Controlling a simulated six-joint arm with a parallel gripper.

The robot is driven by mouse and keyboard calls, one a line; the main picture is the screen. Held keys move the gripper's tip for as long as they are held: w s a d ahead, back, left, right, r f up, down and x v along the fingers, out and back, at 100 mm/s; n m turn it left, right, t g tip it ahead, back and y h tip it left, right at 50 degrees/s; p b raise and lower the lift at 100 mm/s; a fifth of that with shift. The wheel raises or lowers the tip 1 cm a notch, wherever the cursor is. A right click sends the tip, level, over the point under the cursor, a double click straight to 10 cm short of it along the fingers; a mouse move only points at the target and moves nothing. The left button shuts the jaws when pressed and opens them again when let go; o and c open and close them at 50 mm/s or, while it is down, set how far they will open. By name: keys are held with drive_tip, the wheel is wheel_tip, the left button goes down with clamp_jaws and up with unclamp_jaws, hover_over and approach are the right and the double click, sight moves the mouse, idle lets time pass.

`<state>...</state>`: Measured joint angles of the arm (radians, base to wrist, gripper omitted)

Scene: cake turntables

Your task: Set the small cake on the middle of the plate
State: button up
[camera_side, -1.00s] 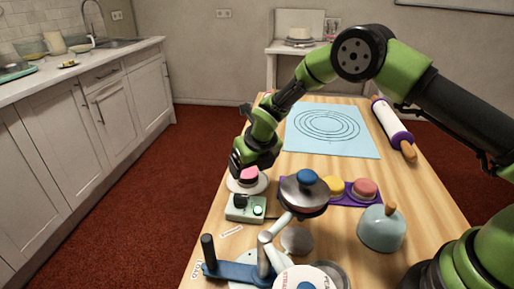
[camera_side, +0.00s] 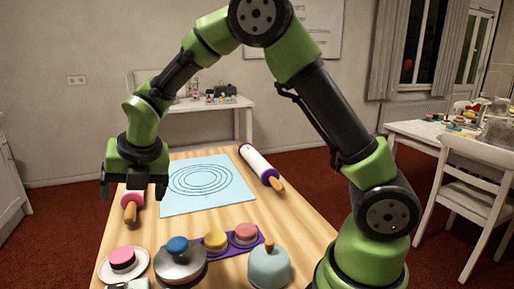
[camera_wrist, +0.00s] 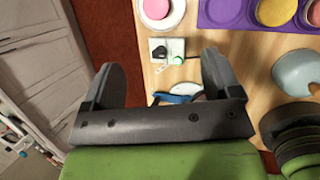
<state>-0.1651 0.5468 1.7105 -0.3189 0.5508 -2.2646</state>
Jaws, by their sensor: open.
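A small cake (camera_side: 122,257) with a pink top and a darker lower layer stands upright on a white plate (camera_side: 141,271) at the table's near left. It looks about in the plate's middle. The wrist view shows the cake (camera_wrist: 156,8) and plate (camera_wrist: 176,22) at the top edge, partly cut off. My gripper (camera_side: 133,193) is open and empty, raised clear of the cake and farther back, by the table's left edge. Its two spread fingers (camera_wrist: 160,72) show in the wrist view with nothing between them.
A purple tray (camera_side: 260,236) holds a yellow cake (camera_side: 215,239) and a pink-red cake (camera_side: 245,233). A lidded turntable (camera_side: 180,268) with a blue knob stands beside the plate. A pale-blue dome (camera_side: 269,267), blue mat (camera_side: 235,205) and rolling pin (camera_side: 260,166) lie right and behind.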

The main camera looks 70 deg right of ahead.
drive_tip(key=s+d+r+m+t+y, duration=0.1)
drive_tip(key=s+d+r+m, duration=0.2)
drive_tip(key=s+r+m, duration=1.15)
drive_tip(key=s+f+m+t+y, duration=0.1)
drive_tip(key=s+f+m, duration=0.2)
drive_tip(key=s+m, duration=0.7)
drive_tip(key=m, duration=0.7)
drive_tip(key=shift+s+a, duration=0.15)
drive_tip(key=shift+a, duration=0.15)
